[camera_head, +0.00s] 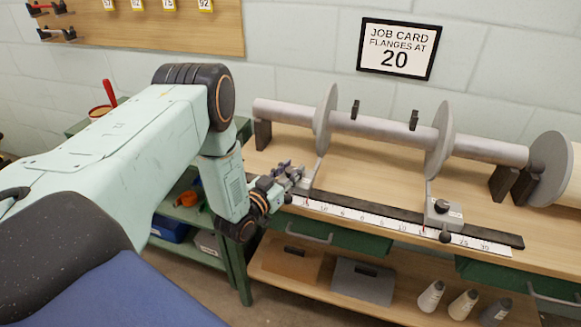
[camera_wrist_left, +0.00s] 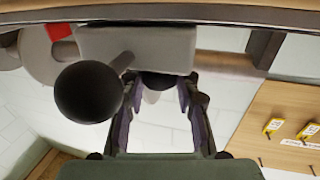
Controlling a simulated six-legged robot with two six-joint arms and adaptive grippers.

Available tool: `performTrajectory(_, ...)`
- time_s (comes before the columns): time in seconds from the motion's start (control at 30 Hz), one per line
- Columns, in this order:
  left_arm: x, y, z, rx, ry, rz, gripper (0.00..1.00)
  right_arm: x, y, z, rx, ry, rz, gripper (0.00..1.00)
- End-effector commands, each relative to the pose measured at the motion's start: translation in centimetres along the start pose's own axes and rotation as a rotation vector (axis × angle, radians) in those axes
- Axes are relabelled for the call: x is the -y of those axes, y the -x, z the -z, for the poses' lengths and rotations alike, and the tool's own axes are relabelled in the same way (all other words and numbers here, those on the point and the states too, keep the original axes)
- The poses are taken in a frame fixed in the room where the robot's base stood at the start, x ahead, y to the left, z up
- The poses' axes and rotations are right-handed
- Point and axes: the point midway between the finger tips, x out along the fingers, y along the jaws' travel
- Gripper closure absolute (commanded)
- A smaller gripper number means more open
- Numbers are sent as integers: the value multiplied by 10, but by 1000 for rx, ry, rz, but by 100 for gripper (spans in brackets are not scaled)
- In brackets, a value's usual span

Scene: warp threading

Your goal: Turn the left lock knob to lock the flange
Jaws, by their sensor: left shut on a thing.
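My left gripper (camera_head: 293,174) is at the left carriage block (camera_head: 309,180), below the left grey flange disc (camera_head: 326,118). In the left wrist view, its fingers (camera_wrist_left: 162,84) are shut on the dark left lock knob (camera_wrist_left: 158,80), which shows only in part between the fingertips, against the grey block (camera_wrist_left: 135,46). A larger black ball handle (camera_wrist_left: 88,92) sits beside the fingers, apart from them. In the head view my gripper hides most of the lock knob, so its turn angle cannot be told. My right gripper is not in view.
The right flange disc (camera_head: 438,142) stands on the same shaft, above a right carriage (camera_head: 442,213) with its own knob. A ruler strip (camera_head: 385,222) runs along the bench edge. A job card (camera_head: 398,48) reads 20. Cones (camera_head: 463,304) stand on the shelf below.

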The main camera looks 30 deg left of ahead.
Motion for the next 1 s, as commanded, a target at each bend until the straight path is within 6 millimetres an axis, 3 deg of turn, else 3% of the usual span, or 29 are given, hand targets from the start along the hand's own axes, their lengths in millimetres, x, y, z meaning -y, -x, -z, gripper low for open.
performTrajectory(0.5,2,-2,0,-3,-5,-362,100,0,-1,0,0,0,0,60)
performTrajectory(1.0,1,-2,0,-1,-2,-482,100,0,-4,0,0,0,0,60)
